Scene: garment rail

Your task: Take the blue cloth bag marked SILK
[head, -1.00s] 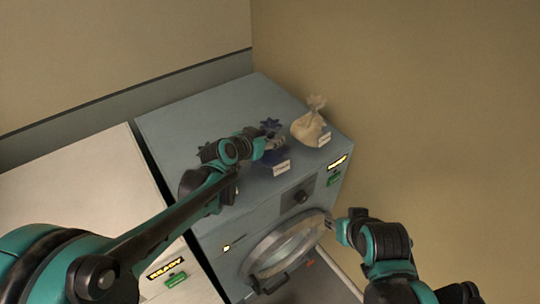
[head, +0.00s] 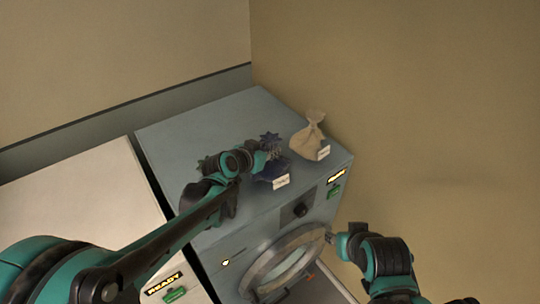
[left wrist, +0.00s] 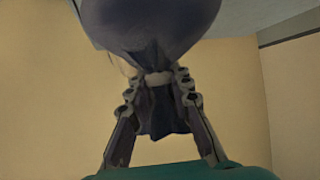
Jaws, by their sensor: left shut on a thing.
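The blue cloth bag (head: 268,187) stands on top of the grey machine, with a white tag on its front; the tag's lettering is too small to read. My left gripper (head: 272,155) is shut on its gathered neck, below the spiky top. In the left wrist view the bag (left wrist: 155,22) fills the upper middle, and the fingers of my left gripper (left wrist: 158,95) lie on both sides of the pale tie at its neck. My right gripper (head: 333,238) is beside the rim of the round door; whether it is open is unclear.
A beige tied bag (head: 308,142) with a white tag stands just right of the blue one. Another darker bag top (head: 206,163) shows partly behind my left wrist. The grey machine (head: 195,125) has free room at its back. A white machine (head: 75,210) stands at left.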

